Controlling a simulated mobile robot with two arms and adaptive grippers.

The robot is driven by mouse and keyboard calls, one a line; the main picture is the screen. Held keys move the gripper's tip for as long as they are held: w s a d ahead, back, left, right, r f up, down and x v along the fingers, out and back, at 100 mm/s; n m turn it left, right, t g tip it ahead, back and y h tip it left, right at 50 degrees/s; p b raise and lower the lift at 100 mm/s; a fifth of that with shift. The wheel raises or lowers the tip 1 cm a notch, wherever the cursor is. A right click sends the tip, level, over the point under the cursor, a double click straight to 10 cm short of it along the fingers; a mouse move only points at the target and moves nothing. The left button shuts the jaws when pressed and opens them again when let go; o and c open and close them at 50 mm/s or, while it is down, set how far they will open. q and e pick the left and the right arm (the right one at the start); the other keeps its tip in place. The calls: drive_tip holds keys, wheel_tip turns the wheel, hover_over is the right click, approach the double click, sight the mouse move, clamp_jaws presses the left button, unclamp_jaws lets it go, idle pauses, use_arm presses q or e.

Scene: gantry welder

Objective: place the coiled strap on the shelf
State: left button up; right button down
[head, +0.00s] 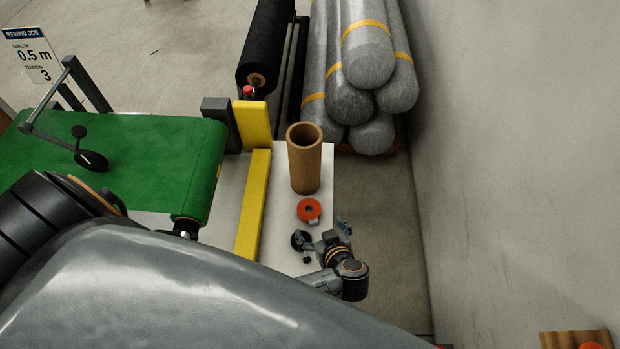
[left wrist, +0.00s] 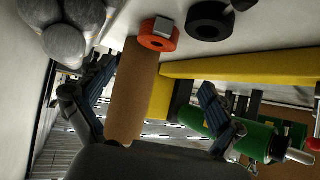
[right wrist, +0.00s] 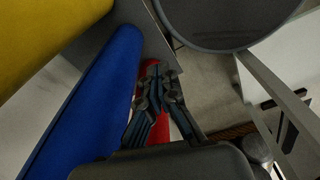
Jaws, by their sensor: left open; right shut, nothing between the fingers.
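The coiled strap, an orange-red ring with a grey buckle (head: 309,210), lies on a white surface (head: 284,190) beside an upright brown cardboard tube (head: 305,165). It also shows at the top of the left wrist view (left wrist: 157,38). My left gripper (head: 328,235) is just on the near side of the strap, apart from it. In the left wrist view its two fingers (left wrist: 155,78) are spread wide, with nothing held; the tube shows beyond them. My right gripper (right wrist: 155,75) is shut and empty, in front of coloured rolls. I cannot tell which surface is the shelf.
A black ring (head: 300,239) lies close by my left gripper. A yellow rail (head: 253,205) runs along the left of the white surface, beside a green belt (head: 165,155). Grey rolls (head: 355,70) are stacked behind. A wooden piece (head: 558,340) shows bottom right.

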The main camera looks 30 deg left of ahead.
sight(310, 211)
use_arm(q)
drive_tip(key=x, duration=0.4)
drive_tip(key=shift+w+a+f, duration=0.2)
drive_tip(key=shift+w+f, duration=0.05)
drive_tip(key=shift+b+x, duration=0.75)
drive_tip(key=shift+x, duration=0.1)
drive_tip(key=b+x, duration=0.3)
drive_tip(key=shift+w+d+f+b, duration=0.15)
drive_tip(key=shift+f+b, duration=0.2)
drive_tip(key=shift+f, duration=0.1)
drive_tip(key=shift+w+a+f, duration=0.1)
drive_tip(key=shift+w+a, duration=0.15)
use_arm(e)
drive_tip(key=f, duration=0.5)
drive_tip(key=shift+s+a+f, duration=0.15)
drive_tip(key=shift+s+f, duration=0.1)
drive_tip(key=shift+s, duration=0.15)
use_arm(q)
drive_tip(key=shift+c, duration=0.5)
drive_tip(key=c, duration=1.4)
use_arm(e)
drive_tip(key=shift+w+d, duration=0.25)
drive_tip(key=shift+d, duration=0.05)
